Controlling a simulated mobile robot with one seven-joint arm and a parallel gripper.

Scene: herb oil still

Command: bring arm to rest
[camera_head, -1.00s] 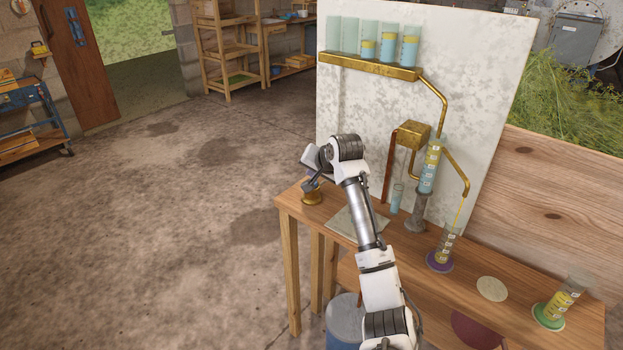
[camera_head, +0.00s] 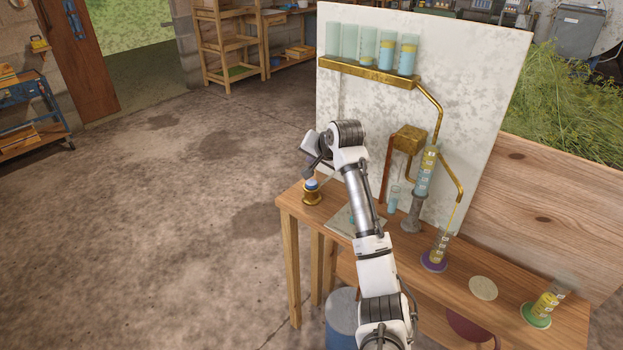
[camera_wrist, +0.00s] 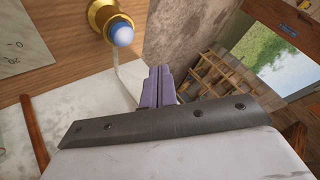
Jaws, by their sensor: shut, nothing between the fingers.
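My gripper shows in the wrist view (camera_wrist: 158,88), its two purple-grey fingers shut together with nothing between them. In the head view my white arm reaches over the wooden table (camera_head: 457,290), and its wrist (camera_head: 318,148) is bent to the left above the table's far left end. The fingers are hard to make out there. Just below it a brass stand with a blue-white rounded top (camera_head: 311,190) stands on the table. This stand also shows in the wrist view (camera_wrist: 106,20), apart from the fingers.
A white panel (camera_head: 455,70) with a brass rail of tubes (camera_head: 368,72) stands behind the table. A glass column (camera_head: 425,172) and a cylinder on a purple base (camera_head: 437,252) are right of my arm. Another cylinder (camera_head: 545,303) stands far right. The floor at left is clear.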

